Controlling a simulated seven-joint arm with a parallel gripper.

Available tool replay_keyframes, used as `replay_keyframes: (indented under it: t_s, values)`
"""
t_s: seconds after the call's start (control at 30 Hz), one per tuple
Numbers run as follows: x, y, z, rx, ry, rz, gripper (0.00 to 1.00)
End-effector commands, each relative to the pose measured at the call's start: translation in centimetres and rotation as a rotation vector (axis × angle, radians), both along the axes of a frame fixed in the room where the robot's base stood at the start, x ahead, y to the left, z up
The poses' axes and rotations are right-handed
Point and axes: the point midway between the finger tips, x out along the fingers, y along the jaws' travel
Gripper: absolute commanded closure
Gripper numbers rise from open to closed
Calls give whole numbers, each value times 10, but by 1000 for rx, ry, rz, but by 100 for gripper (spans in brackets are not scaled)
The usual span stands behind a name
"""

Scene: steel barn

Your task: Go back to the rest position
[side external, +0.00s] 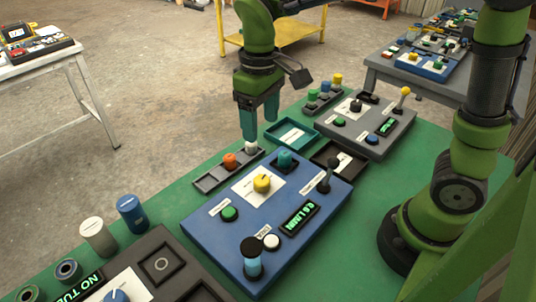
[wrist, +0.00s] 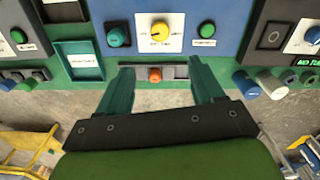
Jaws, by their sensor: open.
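My gripper (side external: 260,130) hangs pointing down above the far edge of the green table (side external: 408,215) in the side view. Its two teal fingers are apart with nothing held between them. Below it is a narrow grey tray (side external: 208,181) with an orange knob (side external: 230,160) and a white knob (side external: 251,147). In the side view the left fingertip appears just above the white knob; I cannot tell the exact gap. In the wrist view the open fingers of my gripper (wrist: 163,78) frame the orange knob (wrist: 154,75) and part of the tray.
A blue panel (side external: 208,232) with a yellow dial, a lever and a blue cylinder stands in front of the tray. A teal tray (side external: 302,127), a black tray (side external: 325,151) and a grey panel (side external: 381,142) lie to its right. Bare floor (side external: 165,120) lies beyond the table.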

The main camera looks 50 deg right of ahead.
Motion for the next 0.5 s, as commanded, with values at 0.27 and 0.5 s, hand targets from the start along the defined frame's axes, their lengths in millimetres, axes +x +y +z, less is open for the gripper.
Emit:
replay_keyframes:
  t_s: [0.27, 0.5]
  values:
    - [0, 0, 5, -1, -1, 0, 33]
    - [1, 1, -2, 12, -16, -17, 33]
